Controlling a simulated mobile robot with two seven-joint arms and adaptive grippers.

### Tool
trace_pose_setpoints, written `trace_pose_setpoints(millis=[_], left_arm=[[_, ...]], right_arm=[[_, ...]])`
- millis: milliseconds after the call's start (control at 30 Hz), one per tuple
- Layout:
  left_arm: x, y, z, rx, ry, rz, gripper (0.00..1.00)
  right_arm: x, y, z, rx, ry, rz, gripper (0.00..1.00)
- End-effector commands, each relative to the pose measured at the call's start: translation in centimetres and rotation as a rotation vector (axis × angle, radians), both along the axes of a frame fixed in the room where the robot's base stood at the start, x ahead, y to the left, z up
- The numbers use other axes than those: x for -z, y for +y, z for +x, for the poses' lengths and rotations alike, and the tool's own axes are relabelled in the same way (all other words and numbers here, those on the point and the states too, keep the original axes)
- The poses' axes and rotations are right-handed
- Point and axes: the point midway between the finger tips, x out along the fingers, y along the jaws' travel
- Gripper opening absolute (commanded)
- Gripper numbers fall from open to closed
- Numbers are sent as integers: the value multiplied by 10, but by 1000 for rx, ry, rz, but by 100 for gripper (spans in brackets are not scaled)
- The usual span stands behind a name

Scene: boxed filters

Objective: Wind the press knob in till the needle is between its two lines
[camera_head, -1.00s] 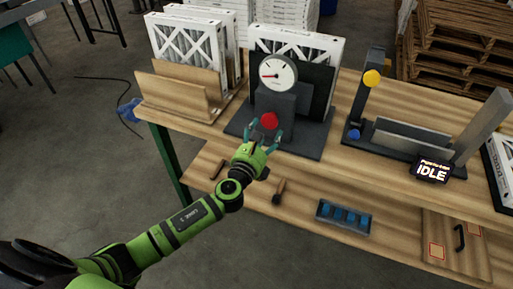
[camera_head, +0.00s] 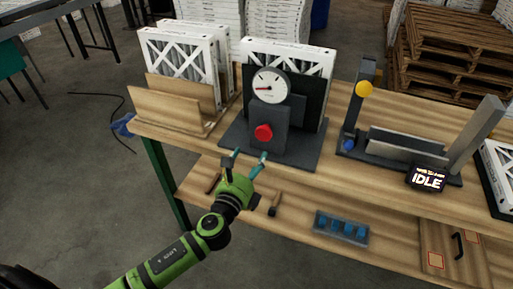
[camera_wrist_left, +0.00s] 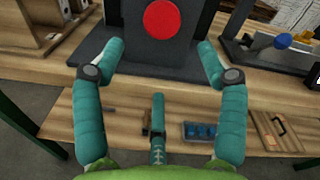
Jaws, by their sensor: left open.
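The red press knob (camera_head: 263,132) sits on the front of the dark grey press (camera_head: 283,131), and it also shows in the left wrist view (camera_wrist_left: 164,20). The round white gauge (camera_head: 269,86) is above it. Its red needle points left; the two lines are too small to make out. My left gripper (camera_head: 250,158) is open and empty, in front of and below the knob, not touching it. In the left wrist view its teal fingers (camera_wrist_left: 147,62) are spread wide, with the knob beyond them. My right gripper is not in view.
Boxed filters (camera_head: 182,60) stand in a wooden rack at left, and another filter (camera_head: 290,58) stands behind the press. A sealing fixture with a yellow knob (camera_head: 364,89) and an IDLE display (camera_head: 427,179) is at right. A blue-celled tray (camera_head: 341,228) lies on the lower shelf.

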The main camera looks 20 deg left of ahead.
Motion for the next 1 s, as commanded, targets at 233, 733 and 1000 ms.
trace_pose_setpoints(millis=[233,733,1000], left_arm=[[5,-1,24,-67,32,-1188,73],[-13,2,41,-34,62,-2855,73],[-16,1,68,-33,65,-2887,73]], right_arm=[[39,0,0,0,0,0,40],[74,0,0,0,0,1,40],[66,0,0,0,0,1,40]])
